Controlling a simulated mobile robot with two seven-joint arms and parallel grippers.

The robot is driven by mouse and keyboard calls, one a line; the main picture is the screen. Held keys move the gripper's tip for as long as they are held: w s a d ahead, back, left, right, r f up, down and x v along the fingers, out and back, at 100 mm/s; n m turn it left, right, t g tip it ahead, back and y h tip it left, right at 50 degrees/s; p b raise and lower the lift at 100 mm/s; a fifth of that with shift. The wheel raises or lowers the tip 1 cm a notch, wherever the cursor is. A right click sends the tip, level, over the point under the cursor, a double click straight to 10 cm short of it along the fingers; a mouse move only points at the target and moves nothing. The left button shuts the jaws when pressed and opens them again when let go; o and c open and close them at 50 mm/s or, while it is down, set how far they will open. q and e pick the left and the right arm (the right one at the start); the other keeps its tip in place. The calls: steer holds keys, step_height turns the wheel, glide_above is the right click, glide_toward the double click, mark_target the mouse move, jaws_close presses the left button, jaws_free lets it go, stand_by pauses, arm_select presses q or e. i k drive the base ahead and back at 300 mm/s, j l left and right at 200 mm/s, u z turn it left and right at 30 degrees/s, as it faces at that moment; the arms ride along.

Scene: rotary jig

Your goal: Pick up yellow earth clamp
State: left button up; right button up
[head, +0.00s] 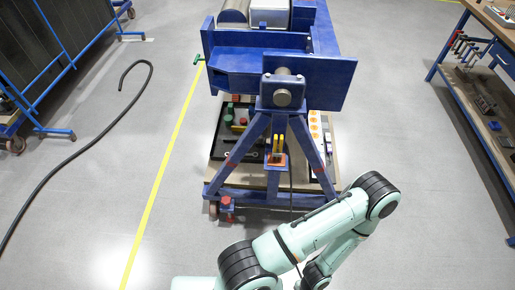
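A small yellow item (278,143) that looks like the earth clamp, with two upright prongs or handles, sits at the front of the blue rotary jig (307,80). It is between the legs of the jig's stand, just above a small orange-brown plate (277,161). One of my pale green arms crosses the bottom of the head view, bent at a dark joint in front of the stand's right side. Neither gripper shows in the head view, and nothing is seen touching the yellow item.
The jig's wheeled base carries a dark tray (230,153) and a white strip with orange dots (317,140). A black cable (70,157) curves over the floor at left, beside a yellow floor line (160,185). A workbench (480,75) stands at right. Floor on both sides is mostly clear.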

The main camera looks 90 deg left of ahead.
mark_target(277, 150)
steer(key=j+u, duration=0.1)
steer(key=u, duration=2.7)
steer(key=j+z, duration=0.1)
steer(key=z, duration=2.3)
steer(key=u, duration=2.4)
steer(key=i+u, duration=0.2)
steer(key=i, duration=0.15)
